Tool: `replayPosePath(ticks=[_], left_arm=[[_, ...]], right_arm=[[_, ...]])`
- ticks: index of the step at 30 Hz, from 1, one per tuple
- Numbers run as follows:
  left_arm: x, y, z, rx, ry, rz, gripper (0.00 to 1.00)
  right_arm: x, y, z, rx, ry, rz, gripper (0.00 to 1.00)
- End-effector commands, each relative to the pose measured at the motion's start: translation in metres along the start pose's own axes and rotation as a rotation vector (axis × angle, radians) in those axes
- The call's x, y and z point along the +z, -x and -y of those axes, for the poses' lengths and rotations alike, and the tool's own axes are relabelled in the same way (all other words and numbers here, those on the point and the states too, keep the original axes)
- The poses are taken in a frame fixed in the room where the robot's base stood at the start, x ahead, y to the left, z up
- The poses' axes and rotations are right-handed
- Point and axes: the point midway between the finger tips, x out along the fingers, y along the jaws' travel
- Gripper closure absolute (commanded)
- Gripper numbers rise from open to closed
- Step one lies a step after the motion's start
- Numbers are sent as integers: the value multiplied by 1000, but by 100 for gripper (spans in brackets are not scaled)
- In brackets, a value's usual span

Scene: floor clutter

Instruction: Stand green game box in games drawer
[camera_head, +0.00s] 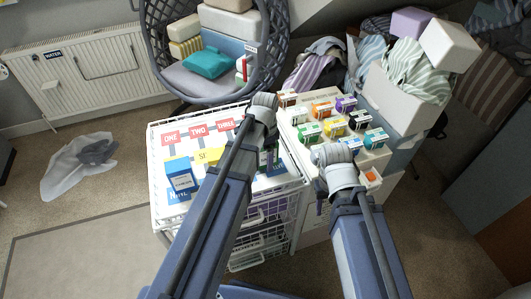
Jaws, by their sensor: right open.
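A green-fronted small box (308,132) stands among the coloured boxes on the right-hand cabinet top; I cannot tell whether it is the green game box. Another bit of green and white (268,158) shows beside my left forearm, mostly hidden. My left gripper is largely hidden behind its own arm, over the wire unit, so its jaws cannot be read. My right gripper (319,206) is open, pointing down at the cabinet's front left edge, partly hidden by its wrist. White wire drawers (262,218) show below the top; no games label is readable.
A blue box (181,178) stands on the numbered white wire top (156,150). A hanging chair (160,50) with cushions is behind. A plastic bag (62,175) lies on the left floor. The mat (80,255) is clear.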

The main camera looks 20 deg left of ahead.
Motion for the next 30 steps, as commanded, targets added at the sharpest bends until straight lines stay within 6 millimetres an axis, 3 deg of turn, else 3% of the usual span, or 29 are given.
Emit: replayPosePath(ticks=[2,24,30], left_arm=[[0,0,0,0,0,0,17],[0,0,0,0,0,0,100],[0,1,0,0,0,0,100]], right_arm=[[0,0,0,0,0,0,50],[0,0,0,0,0,0,50],[0,1,0,0,0,0,50]])
